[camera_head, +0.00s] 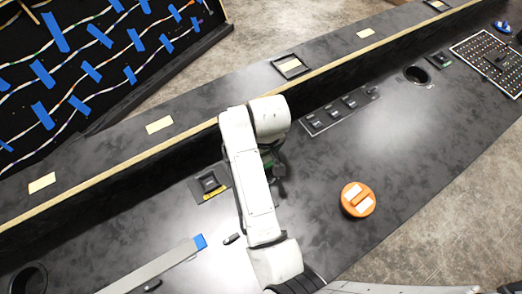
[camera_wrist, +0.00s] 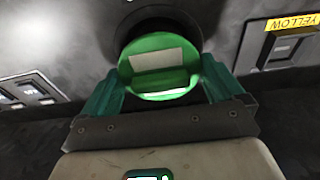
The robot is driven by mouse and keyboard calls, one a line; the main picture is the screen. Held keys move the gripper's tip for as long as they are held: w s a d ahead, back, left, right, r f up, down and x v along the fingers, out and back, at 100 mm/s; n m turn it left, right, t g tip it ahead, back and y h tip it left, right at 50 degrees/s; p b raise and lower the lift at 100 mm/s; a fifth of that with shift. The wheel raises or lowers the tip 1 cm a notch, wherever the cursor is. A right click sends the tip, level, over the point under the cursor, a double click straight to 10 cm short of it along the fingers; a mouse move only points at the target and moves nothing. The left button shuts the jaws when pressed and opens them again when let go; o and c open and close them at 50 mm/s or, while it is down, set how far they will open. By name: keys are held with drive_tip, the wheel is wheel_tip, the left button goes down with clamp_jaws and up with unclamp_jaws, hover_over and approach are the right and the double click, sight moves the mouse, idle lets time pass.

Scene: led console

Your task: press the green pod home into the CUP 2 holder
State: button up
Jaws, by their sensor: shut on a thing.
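The green pod (camera_wrist: 172,85), a round piece with a pale rectangular label on its face, is in the wrist view between the green fingers of my gripper (camera_wrist: 158,82). The gripper is shut on it. A dark round holder (camera_wrist: 152,22) shows just beyond the pod and partly behind it. I cannot tell from this angle how deep the pod sits in the holder, and no CUP 2 label can be read. In the head view my arm covers the pod and this holder; only the dark and green end of my gripper (camera_head: 273,165) shows.
An orange round pod (camera_head: 357,199) lies on the black console to the right of my arm. Empty round holes are at the right (camera_head: 417,75) and lower left (camera_head: 28,280). A switch panel (camera_head: 340,110) and a yellow-labelled switch (camera_head: 209,184) flank my arm. A raised ledge runs behind.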

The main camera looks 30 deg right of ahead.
drive_tip(key=shift+f+b, duration=0.9)
drive_tip(key=shift+f, duration=0.5)
idle(0.5)
drive_tip(key=o, duration=0.7)
